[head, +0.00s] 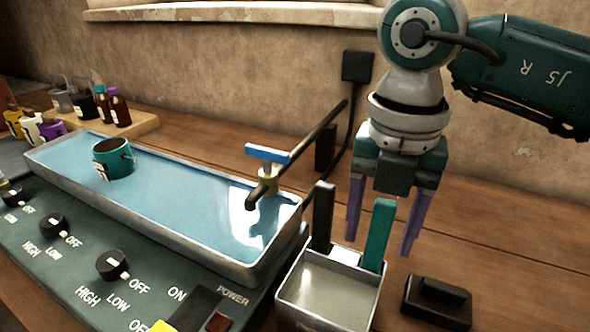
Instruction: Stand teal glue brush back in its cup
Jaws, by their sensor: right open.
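The teal glue brush (379,232) shows as a flat teal handle, standing nearly upright at the back right corner of a square metal cup (329,297). Its lower end is hidden at the cup, which holds a pale grey-white fill. My right gripper (378,245) points down from above with its purple fingers open. In the picture the teal handle's upper part lies between the fingers, with a gap on each side. It does not look gripped. My left gripper is not in view.
A black handle (322,217) stands at the cup's back left. A black block (437,300) lies right of the cup. Left is a blue water trough (181,238) with a tap (265,180) and a teal pot (113,160). Bare wood (490,230) lies to the right.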

